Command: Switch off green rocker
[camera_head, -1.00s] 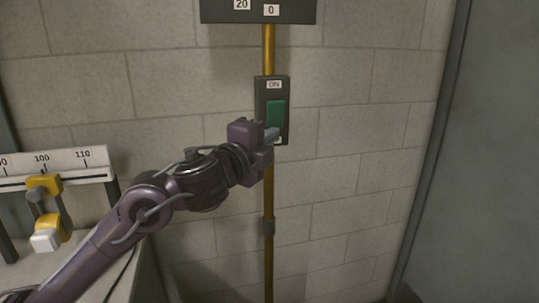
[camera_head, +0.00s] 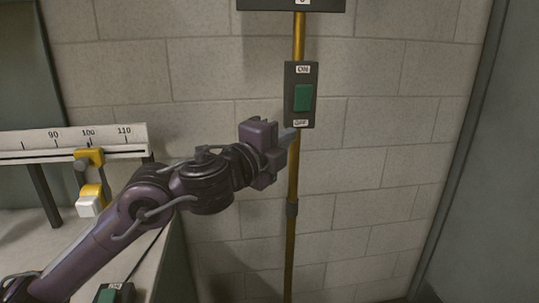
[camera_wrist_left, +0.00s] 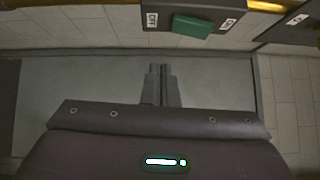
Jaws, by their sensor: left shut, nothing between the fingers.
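The green rocker (camera_head: 303,97) sits in a dark switch box (camera_head: 290,84) on a yellow conduit on the wall. The box has an ON label at its top and an OFF label at its bottom. In the left wrist view the rocker (camera_wrist_left: 192,27) shows at the top, with the OFF label on its left and the ON label on its right. My left gripper (camera_head: 290,134) is shut and empty, just below and left of the OFF end of the box; it looks apart from the rocker. In the left wrist view its fingertips (camera_wrist_left: 159,70) lie together. My right gripper is not seen.
A second switch with an ON label and green rocker (camera_head: 107,297) lies at the lower left edge. A bench with a numbered scale (camera_head: 75,141) and yellow slider (camera_head: 89,157) stands left. A dark box (camera_head: 290,4) is above. Grey panel at right.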

